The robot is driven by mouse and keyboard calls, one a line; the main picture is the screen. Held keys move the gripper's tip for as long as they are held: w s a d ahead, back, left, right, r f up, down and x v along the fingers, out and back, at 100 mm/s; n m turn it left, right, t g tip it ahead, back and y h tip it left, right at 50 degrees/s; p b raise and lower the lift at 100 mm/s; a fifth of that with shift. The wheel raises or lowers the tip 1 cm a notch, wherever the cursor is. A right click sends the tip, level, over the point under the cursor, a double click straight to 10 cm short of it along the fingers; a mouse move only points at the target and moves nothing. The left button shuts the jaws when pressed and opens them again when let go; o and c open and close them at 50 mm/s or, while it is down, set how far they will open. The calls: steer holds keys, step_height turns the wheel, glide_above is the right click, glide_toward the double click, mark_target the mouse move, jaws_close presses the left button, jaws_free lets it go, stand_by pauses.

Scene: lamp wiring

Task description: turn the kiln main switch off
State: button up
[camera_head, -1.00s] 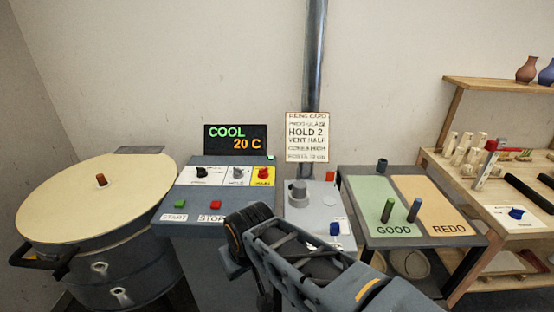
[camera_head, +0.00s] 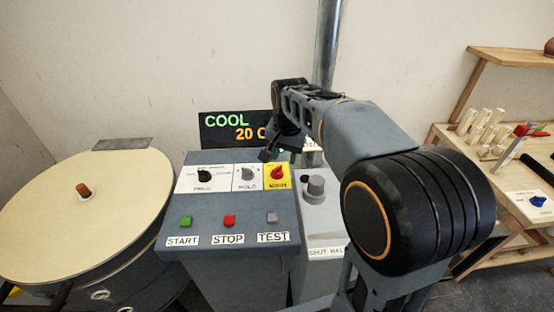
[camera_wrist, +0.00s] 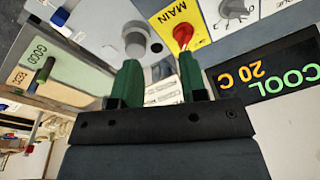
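The kiln main switch (camera_head: 277,174) is a red knob on a yellow plate at the right end of the control panel's upper row. In the wrist view the red knob (camera_wrist: 182,36) sits beside the word MAIN, just beyond the right green fingertip. My gripper (camera_head: 268,153) is above and behind the switch in the head view, apart from it. In the wrist view my gripper (camera_wrist: 158,72) has its two green fingers spread with nothing between them. The knob's exact pointing direction is too small to tell.
The display (camera_head: 228,129) reads COOL 20 C. A PROG knob (camera_head: 204,174) and a HOLD knob (camera_head: 248,174) are left of the switch. START (camera_head: 186,221), STOP (camera_head: 229,220) and TEST (camera_head: 272,218) buttons sit below. A grey knob (camera_head: 315,188) stands close on the right.

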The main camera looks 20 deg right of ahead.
mark_target(277, 167)
steer(key=w+m+g+p, duration=0.15)
steer(key=w+m, duration=0.25)
steer(key=w, duration=0.6)
steer(key=shift+m, duration=0.3)
steer(key=f, duration=0.4)
steer(key=f+p, duration=0.1)
steer(key=f, duration=0.3)
steer(key=f+p, duration=0.1)
steer(key=f, duration=0.4)
steer(key=shift+s+d+f, duration=0.1)
steer(key=shift+s+d, duration=0.05)
steer(key=shift+d, duration=0.1)
steer(key=shift+c, duration=0.3)
